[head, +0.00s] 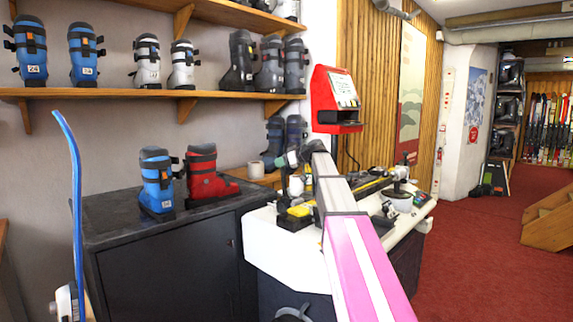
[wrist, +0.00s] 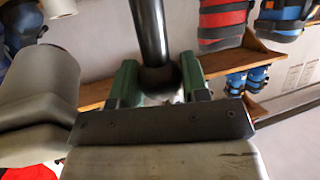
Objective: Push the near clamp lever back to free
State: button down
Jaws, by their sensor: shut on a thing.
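My gripper (head: 290,158) is at the left end of the white bench, above a near clamp with a yellow pad (head: 299,211). In the wrist view its two green fingers (wrist: 158,82) are closed on the rounded end of a black lever (wrist: 151,35). The lever's shaft runs away from the fingers to the top of that view. My arm hides part of the bench in the head view, and the lever's exact tilt is hard to tell there.
The white bench (head: 270,245) also carries a black-and-white device (head: 402,185) on the right. A dark cabinet (head: 170,265) with a blue boot (head: 157,182) and a red boot (head: 207,178) stands left. The red carpet is open at right.

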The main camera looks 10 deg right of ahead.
jog(key=c, duration=0.6)
grip_release()
jog(key=shift+c, duration=0.2)
jog(key=v, duration=1)
jog(key=shift+s+d, duration=0.2)
jog(key=shift+d, duration=0.05)
jog(key=shift+r, duration=0.15)
